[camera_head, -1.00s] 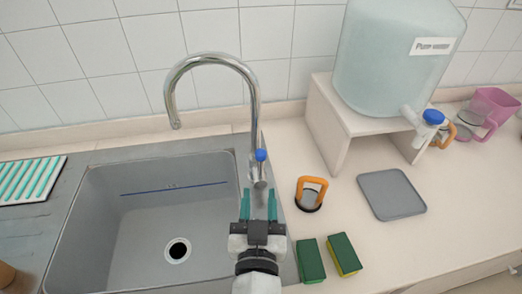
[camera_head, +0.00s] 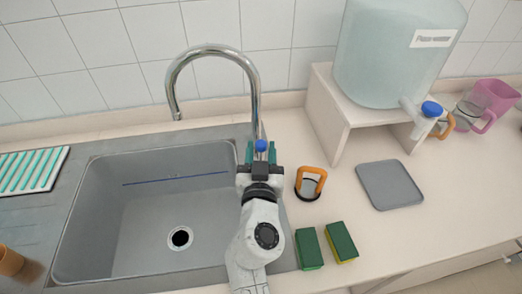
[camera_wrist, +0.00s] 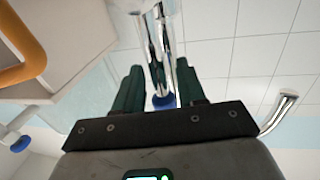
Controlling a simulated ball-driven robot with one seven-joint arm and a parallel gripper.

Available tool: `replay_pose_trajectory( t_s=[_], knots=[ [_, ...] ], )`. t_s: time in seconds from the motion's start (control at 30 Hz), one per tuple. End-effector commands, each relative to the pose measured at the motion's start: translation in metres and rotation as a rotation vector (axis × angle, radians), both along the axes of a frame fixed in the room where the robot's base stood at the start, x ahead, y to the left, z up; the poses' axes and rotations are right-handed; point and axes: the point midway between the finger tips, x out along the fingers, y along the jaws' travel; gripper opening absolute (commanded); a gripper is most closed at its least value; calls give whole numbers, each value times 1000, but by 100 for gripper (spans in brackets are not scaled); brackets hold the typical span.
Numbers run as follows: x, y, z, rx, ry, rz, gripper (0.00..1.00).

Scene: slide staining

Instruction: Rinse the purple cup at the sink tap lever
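The sink tap (camera_head: 256,95) is a tall chrome gooseneck at the sink's right rear, with a blue-tipped lever (camera_head: 261,145) low on its body. My gripper (camera_head: 261,152) is at the lever, its two teal fingers apart. In the wrist view the fingers (camera_wrist: 160,92) stand on either side of the chrome tap body, with the blue lever tip (camera_wrist: 163,102) between them. I cannot tell whether either finger touches it. A pinkish-purple cup (camera_head: 497,92) stands at the far right of the counter, well away from my gripper. No cup is in my gripper.
The grey sink basin (camera_head: 115,215) is empty. Right of the tap are a clear cup with an orange handle (camera_head: 311,172), two green sponges (camera_head: 308,248) and a grey mat (camera_head: 390,185). A water dispenser (camera_head: 390,50) stands behind. A brown-orange cup (camera_head: 10,262) is at lower left.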

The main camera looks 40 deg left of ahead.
Motion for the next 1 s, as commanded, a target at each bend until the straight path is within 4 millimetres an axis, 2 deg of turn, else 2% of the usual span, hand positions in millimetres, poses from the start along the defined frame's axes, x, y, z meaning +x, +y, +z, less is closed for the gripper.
replay_pose_trajectory(
  t_s=[0.07,0.5,1.0],
  knots=[
    [0,0,0,0,0,0,40],
    [0,0,0,-1,-1,0,0],
    [2,-2,1,16,17,-1,0]
  ],
)
